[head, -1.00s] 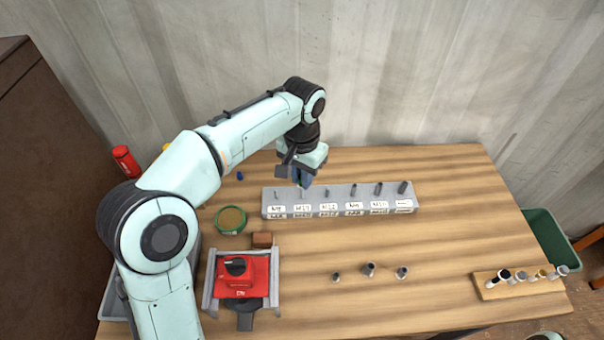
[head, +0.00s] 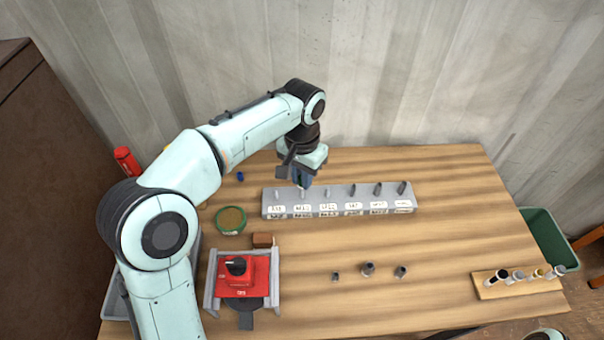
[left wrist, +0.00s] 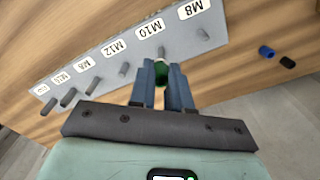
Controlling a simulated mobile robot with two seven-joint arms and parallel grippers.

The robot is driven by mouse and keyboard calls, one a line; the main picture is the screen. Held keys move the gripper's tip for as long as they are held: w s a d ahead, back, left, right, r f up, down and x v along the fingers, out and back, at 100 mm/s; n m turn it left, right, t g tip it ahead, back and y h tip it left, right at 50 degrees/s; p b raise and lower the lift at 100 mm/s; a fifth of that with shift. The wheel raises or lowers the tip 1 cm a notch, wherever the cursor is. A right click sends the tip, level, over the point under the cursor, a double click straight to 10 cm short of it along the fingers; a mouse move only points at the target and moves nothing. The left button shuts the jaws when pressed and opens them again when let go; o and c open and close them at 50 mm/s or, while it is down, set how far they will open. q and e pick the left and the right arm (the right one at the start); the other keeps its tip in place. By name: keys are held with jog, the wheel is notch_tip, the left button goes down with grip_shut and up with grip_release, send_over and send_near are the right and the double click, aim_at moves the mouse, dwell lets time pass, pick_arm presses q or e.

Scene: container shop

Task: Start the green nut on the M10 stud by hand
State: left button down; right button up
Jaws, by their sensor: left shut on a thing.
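My left gripper (head: 302,184) is over the stud rail, near the second stud from the left in the head view. In the left wrist view its blue fingers (left wrist: 161,80) are shut on the green nut (left wrist: 161,76). The grey rail (head: 340,206) carries several upright studs with white labels. The M10 stud (left wrist: 161,51) stands by its M10 label, right at the nut and fingertips. I cannot tell whether the nut is around the stud or just above its tip. The nut is not distinguishable in the head view. My right gripper is not visible.
The M8 stud (left wrist: 202,35) stands close beside. In front are a red device (head: 240,278) in a grey holder and a green-rimmed dish (head: 230,221). Several small sockets (head: 368,269) stand mid-table; a wooden rack (head: 490,291) is at right. Table between them is clear.

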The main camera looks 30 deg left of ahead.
pick_arm(q)
jog(key=shift+f+b, duration=1.4)
jog(key=shift+f, duration=0.9)
dwell(0.5)
jog(key=m, duration=0.3)
jog(key=shift+m, duration=0.3)
jog(key=m, duration=1.2)
jog(key=c, duration=1)
grip_release()
jog(key=shift+m, duration=0.3)
